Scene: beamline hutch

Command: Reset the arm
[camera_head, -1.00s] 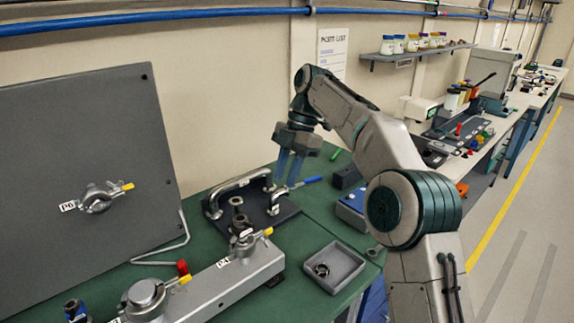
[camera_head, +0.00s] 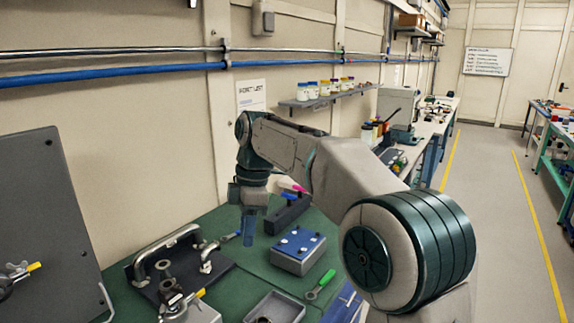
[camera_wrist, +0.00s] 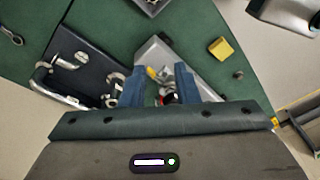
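My gripper (camera_head: 249,228) hangs fingers-down above the green bench, between the dark plate with bent pipes and the blue-topped box. In the wrist view my gripper (camera_wrist: 160,82) has its two blue fingers spread apart, and nothing is held between them. A grey metal piece with a yellow-handled clamp shows below and beyond the gap. In the head view my arm is bent, with the forearm reaching left from the large elbow joint, which covers part of the bench's right side.
The dark plate with pipes (camera_head: 214,284) lies left of my gripper. The blue-topped box (camera_head: 299,249), a green-handled tool (camera_head: 322,284) and a grey tray (camera_head: 262,304) lie nearby. A grey upright panel (camera_head: 35,210) stands at left. The aisle (camera_head: 490,215) at right is clear.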

